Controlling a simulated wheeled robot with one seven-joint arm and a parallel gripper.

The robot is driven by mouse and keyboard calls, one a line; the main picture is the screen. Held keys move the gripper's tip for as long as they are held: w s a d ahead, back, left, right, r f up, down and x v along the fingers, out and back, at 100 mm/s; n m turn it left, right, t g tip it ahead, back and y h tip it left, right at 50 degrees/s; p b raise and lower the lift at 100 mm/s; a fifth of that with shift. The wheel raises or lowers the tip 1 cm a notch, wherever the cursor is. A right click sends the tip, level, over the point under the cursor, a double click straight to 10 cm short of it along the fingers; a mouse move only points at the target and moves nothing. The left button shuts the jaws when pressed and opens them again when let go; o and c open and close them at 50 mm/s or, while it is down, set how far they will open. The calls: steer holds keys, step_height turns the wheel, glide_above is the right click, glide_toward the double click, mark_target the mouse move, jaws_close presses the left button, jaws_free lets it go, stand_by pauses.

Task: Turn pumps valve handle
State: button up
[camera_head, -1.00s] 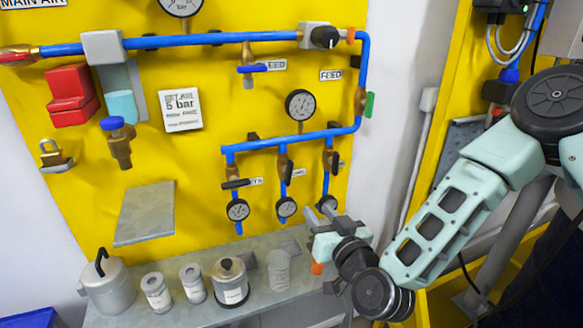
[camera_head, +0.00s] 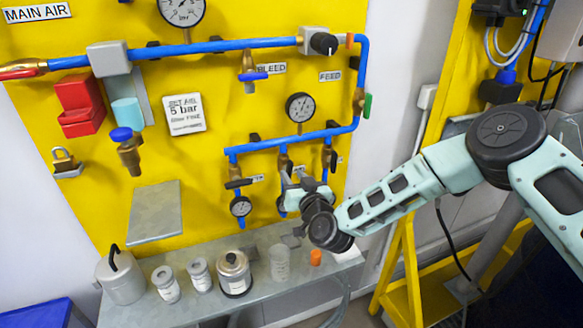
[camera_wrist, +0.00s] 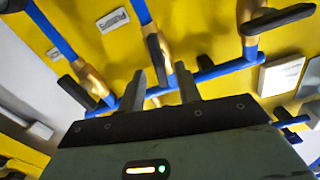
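The valve by the "PUMPS" label (camera_wrist: 113,20) is on the middle branch pipe. Its black lever handle (camera_wrist: 156,54) lies roughly along the pipe, on a brass body. In the wrist view my gripper (camera_wrist: 161,70) is open, with one finger on each side of the handle's lower part. The handle shows in the gap between the fingers; I cannot tell whether they touch it. In the head view my gripper (camera_head: 293,178) is at the middle branch and hides most of this valve; only its brass top (camera_head: 284,162) shows clearly.
The left branch has a crosswise handle (camera_head: 238,184); the right branch has another valve (camera_head: 330,160). A blue manifold (camera_head: 290,140) runs above. Gauges hang below. A grey shelf (camera_head: 262,296) holds several containers, including a lidded pot (camera_head: 234,274) and clear beaker (camera_head: 279,263).

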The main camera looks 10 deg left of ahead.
steer(key=shift+x, duration=1.05)
jaws_close()
steer(key=shift+f+m+b, duration=0.15)
steer(key=shift+m+b, duration=0.15)
steer(key=shift+w+f+m+b, duration=0.15)
steer(key=shift+m+b, duration=0.35)
steer(key=shift+b, duration=0.45)
steer(key=shift+d+f+m+b, duration=0.1)
steer(key=shift+d+m+b, duration=0.05)
steer(key=shift+m+b, duration=4.15)
steer(key=shift+d+f+m+b, duration=0.15)
steer(key=shift+m+b, duration=2.85)
steer(key=shift+b, duration=2.5)
steer(key=shift+w+r, duration=0.1)
steer(key=shift+r, duration=0.05)
